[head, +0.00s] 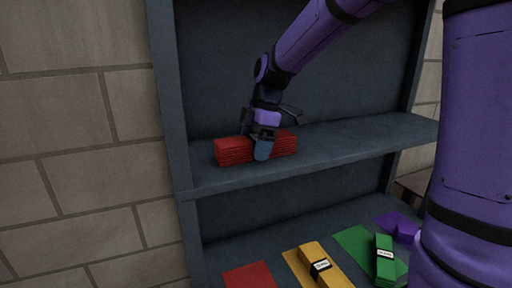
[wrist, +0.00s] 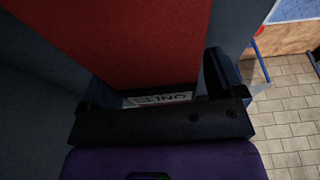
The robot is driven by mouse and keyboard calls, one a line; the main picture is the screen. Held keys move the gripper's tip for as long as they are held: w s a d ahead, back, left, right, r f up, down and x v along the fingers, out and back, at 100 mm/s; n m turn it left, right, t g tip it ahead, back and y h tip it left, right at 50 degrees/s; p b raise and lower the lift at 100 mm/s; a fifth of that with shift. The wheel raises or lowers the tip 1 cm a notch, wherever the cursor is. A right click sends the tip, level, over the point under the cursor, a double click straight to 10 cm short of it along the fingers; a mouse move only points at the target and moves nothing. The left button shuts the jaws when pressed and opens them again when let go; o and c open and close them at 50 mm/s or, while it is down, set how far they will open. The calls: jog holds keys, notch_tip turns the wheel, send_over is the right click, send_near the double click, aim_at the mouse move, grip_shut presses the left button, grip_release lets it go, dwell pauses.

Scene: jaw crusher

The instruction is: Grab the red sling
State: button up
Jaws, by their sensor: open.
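The red sling (head: 232,151) is a folded, layered red bundle lying on the upper shelf in the head view. My gripper (head: 262,148) is over its middle, pointing down, with one finger in front of the sling's near side. The other finger is hidden behind it. In the wrist view the red sling (wrist: 130,40) fills the upper middle, and a white label with partly hidden lettering shows near the gripper's palm. My open gripper (wrist: 155,90) has a finger on each side of the sling. I cannot tell whether either finger touches it.
The upper shelf (head: 350,142) is clear to the right of the sling. On the lower shelf are a yellow sling (head: 322,270), a green sling (head: 384,258) and a purple one (head: 404,233) on coloured mats. An empty red mat (head: 250,276) lies at left. A brick wall (head: 80,150) stands left.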

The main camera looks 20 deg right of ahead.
jog(key=shift+f, duration=0.2)
jog(key=c, duration=1.3)
jog(key=shift+r, duration=0.1)
